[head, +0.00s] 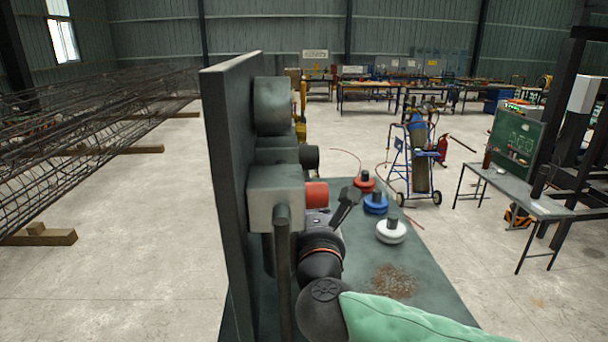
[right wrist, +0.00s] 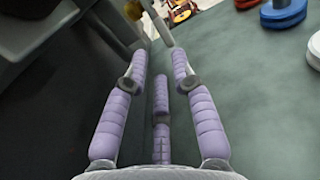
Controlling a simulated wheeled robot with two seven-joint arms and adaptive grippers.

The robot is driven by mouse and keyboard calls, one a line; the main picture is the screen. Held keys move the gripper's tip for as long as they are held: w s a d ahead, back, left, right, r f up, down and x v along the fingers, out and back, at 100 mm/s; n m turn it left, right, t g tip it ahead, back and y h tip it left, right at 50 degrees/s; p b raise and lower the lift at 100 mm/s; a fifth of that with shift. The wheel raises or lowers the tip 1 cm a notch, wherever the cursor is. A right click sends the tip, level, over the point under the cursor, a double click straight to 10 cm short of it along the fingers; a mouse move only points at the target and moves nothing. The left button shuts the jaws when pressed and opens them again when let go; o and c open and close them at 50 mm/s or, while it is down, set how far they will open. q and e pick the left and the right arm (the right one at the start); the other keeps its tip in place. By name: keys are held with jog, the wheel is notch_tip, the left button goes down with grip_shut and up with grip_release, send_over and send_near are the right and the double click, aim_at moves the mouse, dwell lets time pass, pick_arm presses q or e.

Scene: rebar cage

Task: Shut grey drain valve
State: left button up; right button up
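A dark upright panel (head: 228,190) carries grey fittings, among them a pale grey block (head: 275,197) with a dark vertical pipe (head: 283,270) below it. I cannot tell for sure which part is the grey drain valve. In the right wrist view a slim grey bar (right wrist: 157,22) lies just beyond my right fingertips, perhaps its lever. My right gripper (right wrist: 160,62) has purple padded fingers spread apart, with nothing held between them. In the head view my right arm comes in from lower right, and its fingers are mostly hidden behind the fittings. My left gripper is not in view.
A red stub (head: 316,194) sticks out beside the block. Red (head: 364,183), blue (head: 376,204) and white (head: 391,231) round pieces stand on the dark green bench top (head: 425,270), right of my arm. A brown granular patch (head: 393,281) lies nearer.

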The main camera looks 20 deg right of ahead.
aim_at(307, 177)
jog(key=shift+w+d, duration=0.25)
jog(key=shift+w, duration=0.45)
jog(key=p+x, duration=0.2)
jog(key=x, duration=0.6)
jog(key=shift+w, duration=0.4)
jog(key=shift+s, duration=0.1)
grip_shut()
